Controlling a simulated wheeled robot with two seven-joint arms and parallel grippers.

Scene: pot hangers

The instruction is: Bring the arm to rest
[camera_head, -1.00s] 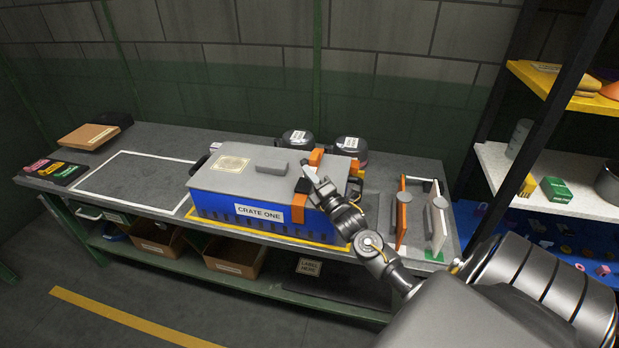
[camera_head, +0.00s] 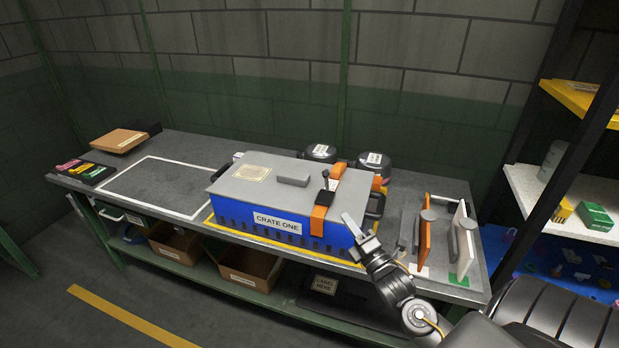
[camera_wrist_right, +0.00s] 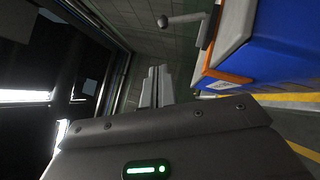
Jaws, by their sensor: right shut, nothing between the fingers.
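My right gripper (camera_head: 352,225) is shut and empty, just in front of the right front corner of the blue crate (camera_head: 250,222). Its two fingers lie together in the right wrist view (camera_wrist_right: 156,87), with the blue crate (camera_wrist_right: 285,45) to the right of them. The crate is labelled CRATE ONE and has a grey lid (camera_head: 265,184). An orange strap (camera_head: 322,212) with a black buckle runs over the lid's right end. My right arm comes in from the lower right. My left gripper is not in view.
The crate stands on a grey workbench (camera_head: 150,215) inside a yellow outline. Upright orange (camera_head: 424,240) and white panels with grey handles stand to its right. Two dark pots (camera_head: 373,162) are behind it. A shelf rack (camera_head: 570,195) stands at the right. The white-outlined area at left is clear.

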